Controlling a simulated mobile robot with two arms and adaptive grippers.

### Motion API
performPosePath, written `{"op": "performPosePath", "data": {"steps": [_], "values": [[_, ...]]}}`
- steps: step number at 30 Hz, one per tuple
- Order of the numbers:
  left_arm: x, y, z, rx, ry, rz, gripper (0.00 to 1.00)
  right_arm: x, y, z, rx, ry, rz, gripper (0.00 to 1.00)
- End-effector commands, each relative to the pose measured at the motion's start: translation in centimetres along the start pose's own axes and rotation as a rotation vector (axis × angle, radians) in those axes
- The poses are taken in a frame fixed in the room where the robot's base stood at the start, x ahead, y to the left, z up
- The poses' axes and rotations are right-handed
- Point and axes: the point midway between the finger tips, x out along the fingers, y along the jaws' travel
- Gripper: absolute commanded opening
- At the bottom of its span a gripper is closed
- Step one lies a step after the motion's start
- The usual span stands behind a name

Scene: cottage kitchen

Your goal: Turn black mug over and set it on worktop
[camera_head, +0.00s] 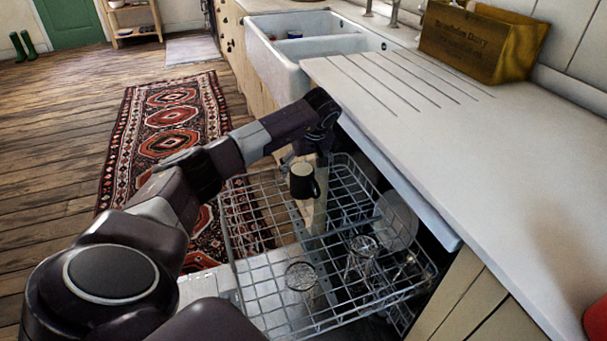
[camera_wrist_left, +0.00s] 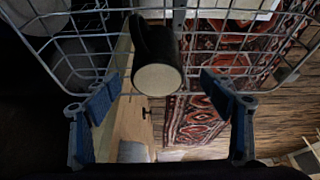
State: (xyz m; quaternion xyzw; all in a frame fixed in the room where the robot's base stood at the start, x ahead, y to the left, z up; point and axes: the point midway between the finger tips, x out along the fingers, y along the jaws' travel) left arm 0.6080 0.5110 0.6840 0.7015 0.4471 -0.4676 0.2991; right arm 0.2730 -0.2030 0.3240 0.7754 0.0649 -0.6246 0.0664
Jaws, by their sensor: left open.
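The black mug (camera_head: 302,185) sits in the wire dishwasher rack, near its far end. A pale round face, which looks like its base, points up, so it seems upside down. Its handle points right in the head view. My left gripper (camera_head: 322,152) is above and just beyond the mug, pointing down. In the left wrist view the open fingers (camera_wrist_left: 160,98) stand to either side of the mug (camera_wrist_left: 157,72), with clear gaps and no contact. The worktop (camera_head: 470,140) is to the right of the rack, higher up. My right gripper is not in view.
The pulled-out rack (camera_head: 232,225) also holds several glasses (camera_head: 300,277) and a clear plate (camera_head: 396,222). The worktop edge runs close beside my left gripper. A white sink (camera_head: 290,60) and a wooden box (camera_head: 480,42) are farther back. Most of the worktop is clear.

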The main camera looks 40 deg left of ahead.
Motion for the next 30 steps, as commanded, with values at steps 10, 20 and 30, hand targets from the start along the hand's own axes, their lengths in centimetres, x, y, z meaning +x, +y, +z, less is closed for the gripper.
{"op": "performPosePath", "data": {"steps": [10, 20, 30], "values": [[3.8, 0.3, 0.1, 0.000, -0.001, -0.002, 0.76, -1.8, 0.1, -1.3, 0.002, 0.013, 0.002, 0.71], [3.7, 0.3, 0.1, -0.001, -0.001, -0.001, 0.59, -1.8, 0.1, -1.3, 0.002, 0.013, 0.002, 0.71], [3.7, 0.3, 0.1, -0.001, -0.001, -0.001, 0.22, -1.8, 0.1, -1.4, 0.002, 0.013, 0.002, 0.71]]}}
